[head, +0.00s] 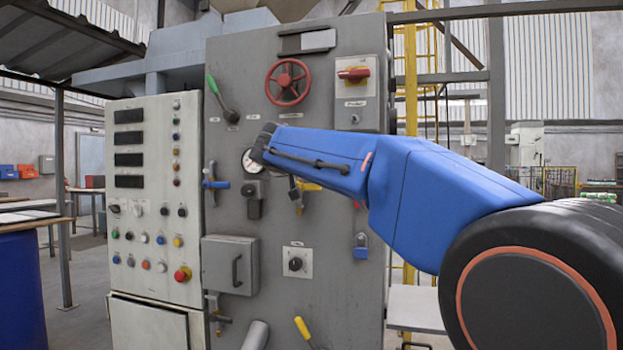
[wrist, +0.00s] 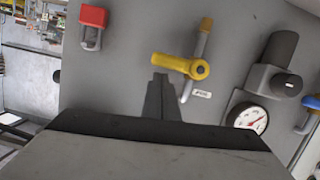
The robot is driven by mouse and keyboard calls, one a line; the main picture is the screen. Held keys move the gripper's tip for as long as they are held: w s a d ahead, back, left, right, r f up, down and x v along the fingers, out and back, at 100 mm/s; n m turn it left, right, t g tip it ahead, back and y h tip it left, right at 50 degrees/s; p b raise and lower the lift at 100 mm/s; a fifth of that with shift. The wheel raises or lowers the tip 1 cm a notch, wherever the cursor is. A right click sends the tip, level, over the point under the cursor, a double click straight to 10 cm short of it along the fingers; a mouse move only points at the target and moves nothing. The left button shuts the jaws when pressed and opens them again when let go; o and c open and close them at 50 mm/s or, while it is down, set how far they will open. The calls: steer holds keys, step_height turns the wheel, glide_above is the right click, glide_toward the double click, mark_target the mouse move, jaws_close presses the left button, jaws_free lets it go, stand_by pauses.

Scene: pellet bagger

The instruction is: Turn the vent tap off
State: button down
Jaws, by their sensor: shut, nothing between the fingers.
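A tap with a yellow lever (wrist: 178,64) is on the grey panel in the wrist view. Its lever lies nearly level, across the slanting metal pipe of the tap, with a small label beside it too small to read. In the head view the yellow lever (head: 309,186) shows just below my blue arm. A blue-handled tap (head: 215,184) sits further left; it also shows at the right edge of the wrist view (wrist: 312,102). My gripper (wrist: 161,80) is shut and empty, its tips close to the lever's free end. Whether they touch it I cannot tell.
A pressure gauge (wrist: 247,117) and a dark cylindrical fitting (wrist: 277,53) are beside the yellow tap. A red padlock-like part (wrist: 92,25) is at the upper left there. A red handwheel (head: 287,82), green lever (head: 219,97) and grey box (head: 229,264) also stand out from the panel.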

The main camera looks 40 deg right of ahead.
steer(key=s+a+r, duration=0.5)
steer(key=s+a, duration=0.1)
steer(key=a, duration=0.1)
steer(key=shift+a+r, duration=0.35)
steer(key=shift+r, duration=0.05)
steer(key=s+a+f+n+g+y, duration=0.1)
steer(key=s+a+f+n+y, duration=0.2)
steer(key=s+f, duration=0.5)
steer(key=s+a+f+n+g+y, duration=0.1)
steer(key=s+a+f+n+y, duration=0.2)
steer(key=f, duration=2.4)
steer(key=s+a+f+n+g+y, duration=0.2)
steer(key=s+a+f+y, duration=0.4)
steer(key=s+a+f, duration=0.4)
steer(key=s+f+n, duration=0.1)
steer(key=s+f, duration=0.3)
steer(key=f, duration=0.3)
steer(key=shift+s+a+f, duration=0.2)
steer(key=shift+s+a, duration=0.1)
